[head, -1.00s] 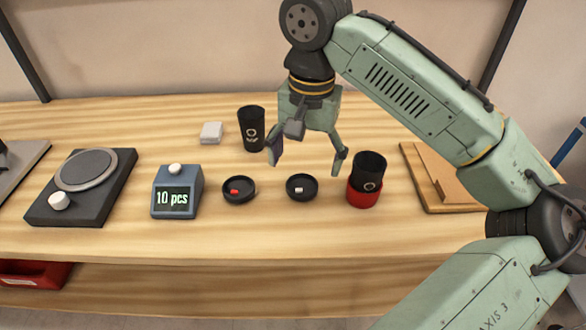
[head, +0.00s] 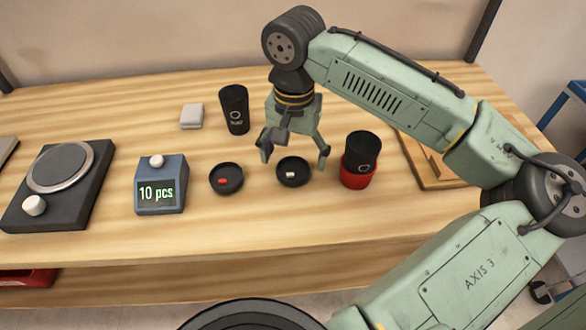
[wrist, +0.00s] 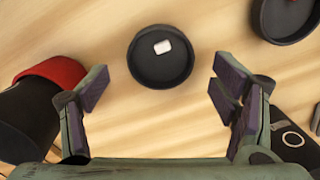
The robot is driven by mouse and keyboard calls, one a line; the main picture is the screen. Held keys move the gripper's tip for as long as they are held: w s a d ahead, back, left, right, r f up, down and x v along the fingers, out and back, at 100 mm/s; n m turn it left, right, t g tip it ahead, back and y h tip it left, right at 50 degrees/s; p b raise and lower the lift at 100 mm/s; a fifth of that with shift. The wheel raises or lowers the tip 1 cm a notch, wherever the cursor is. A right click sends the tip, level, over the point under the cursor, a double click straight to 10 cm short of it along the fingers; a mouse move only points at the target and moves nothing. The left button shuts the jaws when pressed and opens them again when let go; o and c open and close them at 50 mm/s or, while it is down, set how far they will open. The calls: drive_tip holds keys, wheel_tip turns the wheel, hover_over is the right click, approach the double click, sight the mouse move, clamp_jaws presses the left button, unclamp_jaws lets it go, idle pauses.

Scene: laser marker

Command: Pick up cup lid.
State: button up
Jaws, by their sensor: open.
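Two round black cup lids lie on the table. One with a white piece on it (head: 294,172) is in the middle, and one with a red piece (head: 227,178) is to its left. My gripper (head: 294,157) is open and empty, fingers pointing down, just above and behind the white-marked lid. In the wrist view, that lid (wrist: 160,68) shows between and slightly beyond the spread fingers, not touching them. The red-marked lid (wrist: 287,18) is partly cut off at the top right.
A black cup in a red holder (head: 358,160) stands close to the right finger. Another black cup (head: 234,109) stands behind on the left. A counter reading "10 pcs" (head: 160,185), a white block (head: 192,116) and a turntable device (head: 60,184) are further left. The front table strip is clear.

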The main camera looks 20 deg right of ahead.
sight(293, 172)
drive_tip(key=shift+f, duration=1.25)
drive_tip(key=shift+c, duration=0.5)
drive_tip(key=c, duration=1)
